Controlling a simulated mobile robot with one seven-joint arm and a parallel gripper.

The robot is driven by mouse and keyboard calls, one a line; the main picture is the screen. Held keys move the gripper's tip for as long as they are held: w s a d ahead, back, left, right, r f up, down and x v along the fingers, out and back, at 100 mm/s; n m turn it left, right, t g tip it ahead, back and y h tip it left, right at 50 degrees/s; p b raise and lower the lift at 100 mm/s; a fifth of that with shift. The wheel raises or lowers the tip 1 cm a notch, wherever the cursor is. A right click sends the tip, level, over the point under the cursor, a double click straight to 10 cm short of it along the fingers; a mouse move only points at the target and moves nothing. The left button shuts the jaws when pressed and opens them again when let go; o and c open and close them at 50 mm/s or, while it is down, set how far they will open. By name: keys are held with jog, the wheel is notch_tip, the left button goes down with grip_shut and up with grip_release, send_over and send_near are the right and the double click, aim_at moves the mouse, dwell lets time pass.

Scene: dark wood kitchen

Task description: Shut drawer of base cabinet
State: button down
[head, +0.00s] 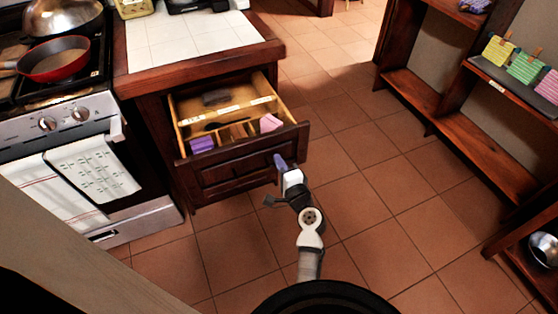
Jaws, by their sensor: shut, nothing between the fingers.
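The drawer (232,181) of the dark wood base cabinet (150,122) is pulled open below the white tiled counter. Its inside shows a light wood divider, a purple item (202,144), a pink item (270,123) and a dark item (215,97). My gripper (280,162) is shut and empty. It is near the right part of the drawer's front panel, on the outer side. I cannot tell whether it touches the panel.
A stove (75,135) with a red pan (58,62) and hanging towels stands left of the cabinet. An open wooden shelf (440,105) stands at the right, with a metal bowl (543,247) low down. The tiled floor (385,190) between them is clear.

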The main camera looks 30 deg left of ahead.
jog(key=shift+a, duration=0.1)
dwell(0.4)
jog(key=b, duration=0.9)
send_over(247, 113)
jog(key=shift+s+d, duration=0.25)
jog(key=shift+s, duration=0.05)
jog(key=shift+w+a, duration=0.15)
jog(key=shift+a, duration=0.05)
jog(key=shift+w+r, duration=0.1)
jog(key=shift+r, duration=0.3)
jog(key=shift+r, duration=0.1)
